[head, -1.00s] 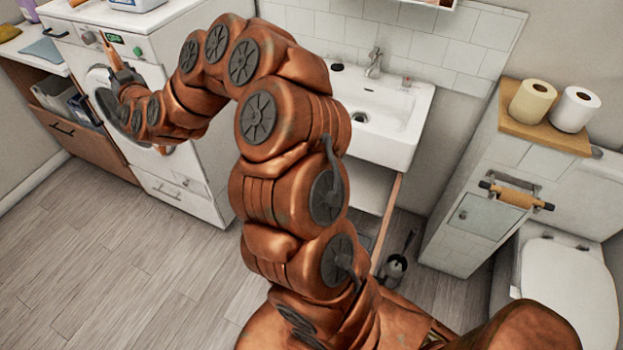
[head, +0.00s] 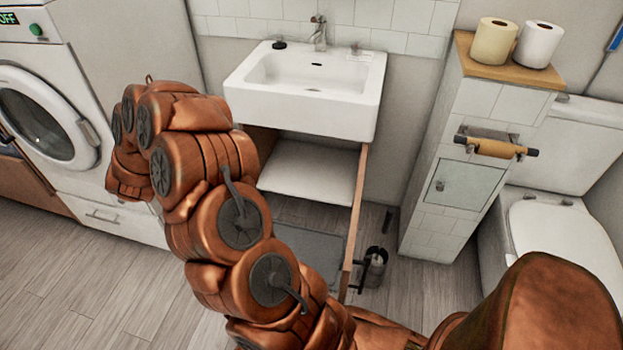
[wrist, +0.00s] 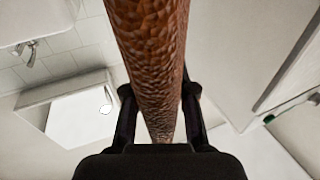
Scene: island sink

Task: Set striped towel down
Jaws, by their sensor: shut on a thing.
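My gripper (wrist: 158,92) is shut on a long brown thing (wrist: 152,40) with a pebbled surface, seen in the wrist view. It runs from the top edge down between the two black fingers. No stripes show on it, and I cannot tell whether it is the striped towel. In the head view my gripper is hidden behind my own arm. No striped towel can be made out elsewhere.
A white sink (head: 310,88) stands over an open cabinet (head: 308,170) with an open door (head: 355,220). A washing machine (head: 40,115) is at left. A tiled cabinet (head: 478,110) and toilet (head: 565,235) are at right. Floor is clear at lower left.

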